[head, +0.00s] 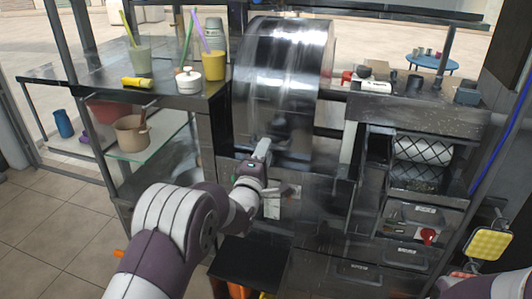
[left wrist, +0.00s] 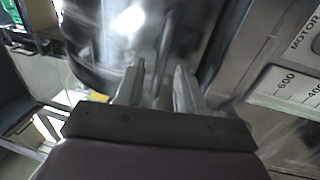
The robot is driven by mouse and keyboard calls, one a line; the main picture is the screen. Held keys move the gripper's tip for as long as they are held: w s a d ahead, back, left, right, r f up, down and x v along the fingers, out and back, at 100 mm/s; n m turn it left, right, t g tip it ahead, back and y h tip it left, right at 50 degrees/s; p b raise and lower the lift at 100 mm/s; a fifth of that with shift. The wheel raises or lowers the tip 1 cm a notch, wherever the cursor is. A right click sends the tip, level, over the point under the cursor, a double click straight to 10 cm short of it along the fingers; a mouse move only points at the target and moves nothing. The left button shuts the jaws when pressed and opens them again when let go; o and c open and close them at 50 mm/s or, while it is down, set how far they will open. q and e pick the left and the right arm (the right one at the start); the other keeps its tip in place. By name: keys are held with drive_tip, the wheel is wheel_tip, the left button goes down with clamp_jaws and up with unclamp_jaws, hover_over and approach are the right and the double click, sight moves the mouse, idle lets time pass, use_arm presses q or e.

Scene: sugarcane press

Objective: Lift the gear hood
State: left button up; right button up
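The gear hood (head: 283,85) is a large, shiny, curved metal cover in the middle of the press, and it appears lowered. My left gripper (head: 263,150) is at its lower front. In the left wrist view, the hood's curved metal (left wrist: 110,40) fills the top. A thin upright metal bar (left wrist: 165,40), which looks like a handle, stands ahead of the left fingers (left wrist: 157,88). The fingers are apart with a gap between them. Whether the bar reaches between them is hard to tell. My right gripper is out of view; only part of that arm shows at the bottom right.
A counter (head: 420,115) with drawers stands on the right. A yellow sponge-like pad (head: 488,244) is at the lower right.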

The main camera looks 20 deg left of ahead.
use_arm(q)
drive_tip(key=shift+w+r, duration=0.15)
drive_tip(key=shift+w, duration=0.65)
